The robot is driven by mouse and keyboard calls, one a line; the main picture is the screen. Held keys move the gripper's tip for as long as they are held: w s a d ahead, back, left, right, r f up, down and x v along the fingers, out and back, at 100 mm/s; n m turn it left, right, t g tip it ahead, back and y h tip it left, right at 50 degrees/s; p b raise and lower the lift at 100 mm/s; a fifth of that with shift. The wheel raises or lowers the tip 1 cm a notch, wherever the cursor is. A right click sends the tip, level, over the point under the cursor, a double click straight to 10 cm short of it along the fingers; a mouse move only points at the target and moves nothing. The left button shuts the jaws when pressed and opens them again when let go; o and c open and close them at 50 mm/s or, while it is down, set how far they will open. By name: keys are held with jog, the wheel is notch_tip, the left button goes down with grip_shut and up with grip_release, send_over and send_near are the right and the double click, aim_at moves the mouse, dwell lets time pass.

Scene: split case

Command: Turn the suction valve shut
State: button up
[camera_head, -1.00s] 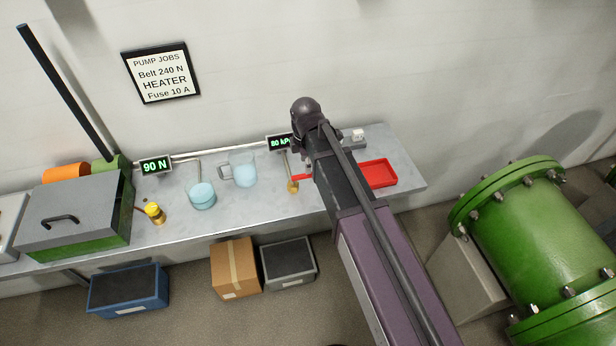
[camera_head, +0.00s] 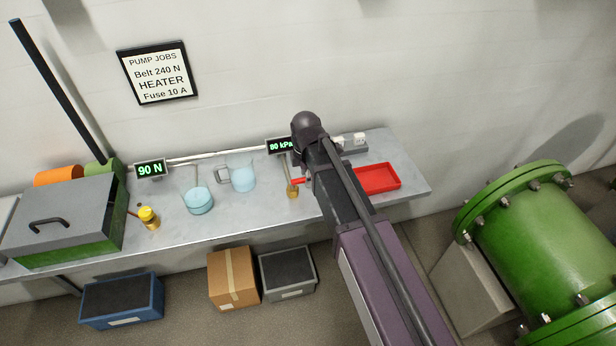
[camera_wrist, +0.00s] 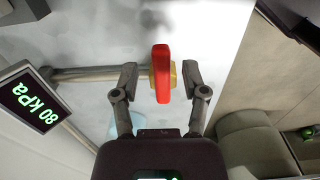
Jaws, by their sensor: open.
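The suction valve is a small brass body (camera_head: 292,191) on a pipe at the bench's middle, with a red lever (camera_head: 299,181) pointing right in the head view. In the wrist view the red lever (camera_wrist: 161,73) stands upright in the picture, over the brass body (camera_wrist: 174,75). My gripper (camera_wrist: 160,78) is open, with one finger on each side of the lever and a visible gap on both sides. In the head view my wrist hides most of the fingers. A display (camera_head: 280,146) beside the valve's pipe reads 80 kPa.
A red tray (camera_head: 378,178) lies right of the valve. A glass jug (camera_head: 240,176), a bowl-like vessel (camera_head: 199,202) and a yellow-topped brass part (camera_head: 149,217) stand to the left. A green-grey case (camera_head: 70,222) fills the left end. A large green pipe (camera_head: 540,235) stands at right.

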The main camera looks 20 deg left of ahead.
grip_shut()
jog(key=shift+d, duration=0.1)
